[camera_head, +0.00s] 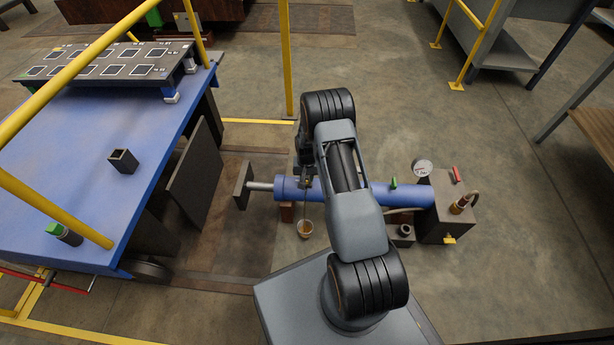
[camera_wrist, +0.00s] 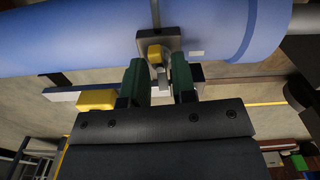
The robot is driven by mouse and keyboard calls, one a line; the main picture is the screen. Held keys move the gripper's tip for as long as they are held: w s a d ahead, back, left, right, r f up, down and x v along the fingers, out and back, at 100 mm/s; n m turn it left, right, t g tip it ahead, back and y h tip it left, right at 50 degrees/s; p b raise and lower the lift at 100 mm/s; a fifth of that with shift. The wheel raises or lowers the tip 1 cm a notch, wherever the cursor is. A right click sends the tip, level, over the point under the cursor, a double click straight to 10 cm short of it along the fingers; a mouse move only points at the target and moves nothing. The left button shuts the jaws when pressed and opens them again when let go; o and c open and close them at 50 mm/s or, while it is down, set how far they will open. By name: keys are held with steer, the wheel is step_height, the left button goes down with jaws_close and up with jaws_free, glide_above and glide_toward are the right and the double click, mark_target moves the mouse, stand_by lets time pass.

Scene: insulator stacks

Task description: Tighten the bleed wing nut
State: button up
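In the wrist view, a blue cylinder (camera_wrist: 100,38) runs across the top. A dark grey block on it carries a small yellow fitting (camera_wrist: 154,51) with a grey tab (camera_wrist: 162,76) below it; this looks like the bleed wing nut. My gripper (camera_wrist: 159,68) has its two green fingers apart, one on each side of the tab, with visible gaps. The fingertips are close to the grey block.
A small cup (camera_head: 305,229) stands under the cylinder near the gripper. A pressure gauge (camera_head: 422,167) and brown tank (camera_head: 446,215) are at the cylinder's right end. A blue table (camera_head: 90,160) with yellow rails stands at left.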

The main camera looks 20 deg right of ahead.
jaws_close()
steer(key=shift+m, duration=0.3)
steer(key=m, duration=0.3)
steer(key=shift+m, duration=0.4)
steer(key=m, duration=0.4)
steer(key=shift+m, duration=0.3)
steer(key=m, duration=0.5)
steer(key=shift+m+p, duration=0.3)
steer(key=shift+m, duration=2.1)
